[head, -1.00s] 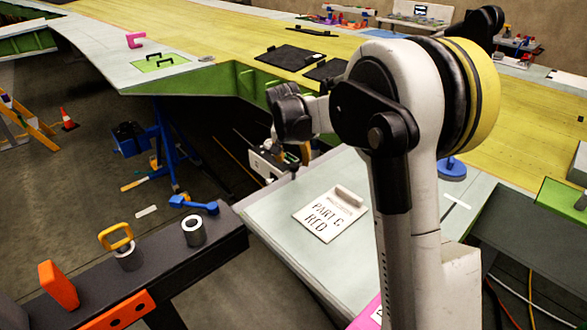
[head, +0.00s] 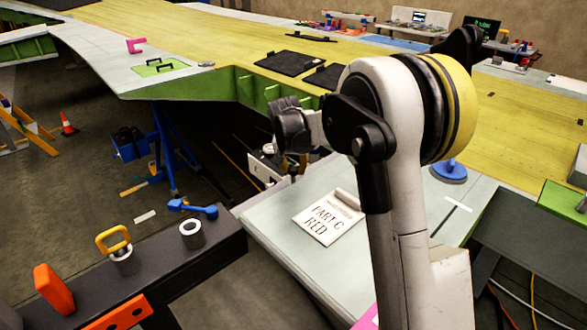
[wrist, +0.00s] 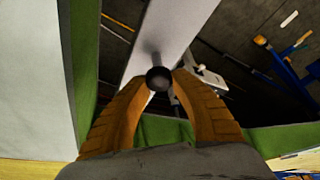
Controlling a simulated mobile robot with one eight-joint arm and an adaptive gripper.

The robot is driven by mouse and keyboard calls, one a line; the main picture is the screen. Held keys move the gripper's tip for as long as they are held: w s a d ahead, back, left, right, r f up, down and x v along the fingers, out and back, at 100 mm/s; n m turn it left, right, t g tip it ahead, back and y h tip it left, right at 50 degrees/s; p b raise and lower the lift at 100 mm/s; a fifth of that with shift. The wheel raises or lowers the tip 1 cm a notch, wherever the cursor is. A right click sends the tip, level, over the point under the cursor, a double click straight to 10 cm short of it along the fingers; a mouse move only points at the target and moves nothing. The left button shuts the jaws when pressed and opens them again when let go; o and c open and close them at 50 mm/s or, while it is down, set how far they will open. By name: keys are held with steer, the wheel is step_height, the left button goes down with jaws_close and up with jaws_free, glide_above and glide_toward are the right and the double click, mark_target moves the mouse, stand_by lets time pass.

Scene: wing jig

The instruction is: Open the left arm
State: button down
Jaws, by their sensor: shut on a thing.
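In the wrist view my gripper (wrist: 162,82) has its two tan fingers closed around a black ball knob (wrist: 158,77). The knob sits on a short grey stem that joins a long pale grey bar (wrist: 172,30), which looks like the arm of the jig. The bar runs up and out of the picture. In the head view my dark wrist (head: 290,127) hangs beside the green-ribbed wing edge. My fingers and the knob cannot be made out clearly there. A white fitting (head: 264,165) shows just below my wrist.
The wing's green ribbed edge (head: 245,82) lies close behind my wrist. A pale table with a "PART C RED" sheet (head: 328,217) is below. A dark beam (head: 165,265) with a yellow handle and blue lever (head: 193,207) stands at the lower left. Open floor lies between.

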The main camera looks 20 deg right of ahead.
steer(key=s+a, duration=0.1)
steer(key=a, duration=0.2)
steer(key=s+a, duration=0.1)
steer(key=a, duration=0.2)
steer(key=s+a, duration=0.1)
steer(key=a, duration=0.2)
steer(key=shift+s+a+p, duration=0.1)
steer(key=shift+s+p, duration=0.15)
steer(key=shift+p, duration=0.1)
steer(key=shift+f, duration=0.1)
steer(key=c, duration=1.1)
jaws_free()
steer(key=shift+o, duration=0.2)
steer(key=v, duration=1.2)
